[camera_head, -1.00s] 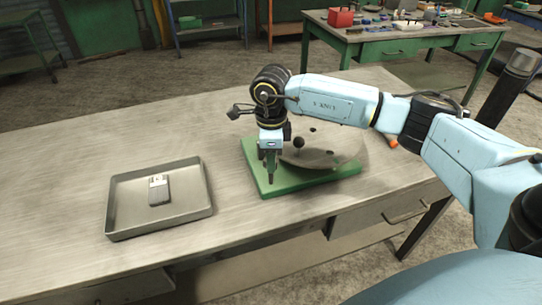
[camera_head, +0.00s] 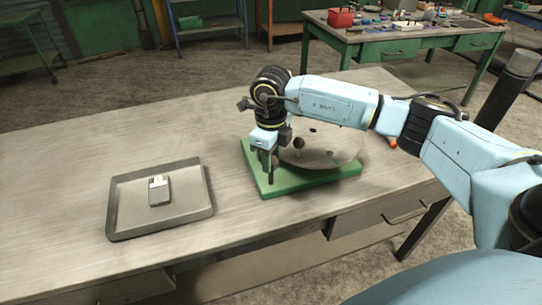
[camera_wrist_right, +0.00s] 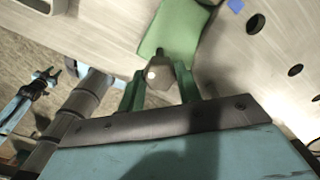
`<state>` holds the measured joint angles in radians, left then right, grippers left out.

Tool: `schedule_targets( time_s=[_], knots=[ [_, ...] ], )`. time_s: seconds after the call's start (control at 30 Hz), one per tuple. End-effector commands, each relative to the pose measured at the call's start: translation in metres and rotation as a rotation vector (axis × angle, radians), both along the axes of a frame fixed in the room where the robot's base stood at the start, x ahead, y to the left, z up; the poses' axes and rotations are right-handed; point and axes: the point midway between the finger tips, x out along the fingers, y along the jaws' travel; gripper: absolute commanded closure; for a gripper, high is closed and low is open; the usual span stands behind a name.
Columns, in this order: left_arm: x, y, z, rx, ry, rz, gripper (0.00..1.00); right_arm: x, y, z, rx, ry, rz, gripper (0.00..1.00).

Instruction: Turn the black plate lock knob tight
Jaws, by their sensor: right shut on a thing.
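The round grey plate (camera_head: 335,152) with dark holes stands on a green base (camera_head: 310,184) on the workbench; its holes also show in the right wrist view (camera_wrist_right: 295,69). A dark ball on a stem (camera_head: 299,144) stands at the plate's left part. My right gripper (camera_head: 270,172) points down at the base's left side. In the right wrist view its green fingers (camera_wrist_right: 160,85) are shut on a small knob (camera_wrist_right: 158,74), grey-brown with a dark part, which I take as the plate lock knob. My left gripper (camera_wrist_right: 47,80) shows small at the left of that view; its jaw state is unclear.
A grey metal tray (camera_head: 119,210) at the left of the workbench (camera_head: 75,170) holds a small grey-and-white item (camera_head: 159,190). A red-orange item (camera_head: 393,143) lies right of the plate. The bench between tray and base is clear.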

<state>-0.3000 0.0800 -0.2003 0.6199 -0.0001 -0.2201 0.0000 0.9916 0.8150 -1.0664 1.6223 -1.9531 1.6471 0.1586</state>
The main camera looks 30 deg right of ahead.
Motion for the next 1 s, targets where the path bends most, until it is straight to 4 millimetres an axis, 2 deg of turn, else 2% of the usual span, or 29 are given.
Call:
schedule_targets(
  time_s=[0.27, 0.3, 0.47, 0.77, 0.87, 1.0],
  knots=[
    [0.000, 0.000, 0.000, 0.000, 0.000, 0.000, 0.64, 0.001, 0.000, 0.002, 0.001, -0.004, -0.003, 0.89],
    [0.000, 0.000, 0.000, 0.000, 0.000, 0.000, 0.64, 0.001, 0.000, 0.002, 0.001, -0.004, -0.003, 0.63],
    [0.000, 0.000, 0.000, 0.000, 0.000, 0.000, 0.64, 0.001, 0.000, 0.001, 0.001, -0.003, -0.002, 0.44],
    [0.000, 0.000, 0.000, 0.000, 0.000, 0.001, 0.64, 0.001, 0.000, 0.002, 0.001, -0.002, 0.000, 0.44],
    [0.000, 0.000, 0.000, 0.000, 0.000, 0.001, 0.64, 0.001, 0.000, 0.011, 0.002, -0.005, -0.001, 0.44],
    [0.000, 0.000, 0.001, 0.000, -0.001, 0.001, 0.64, 0.002, 0.000, 0.036, 0.001, -0.008, 0.001, 0.44]
  ],
)
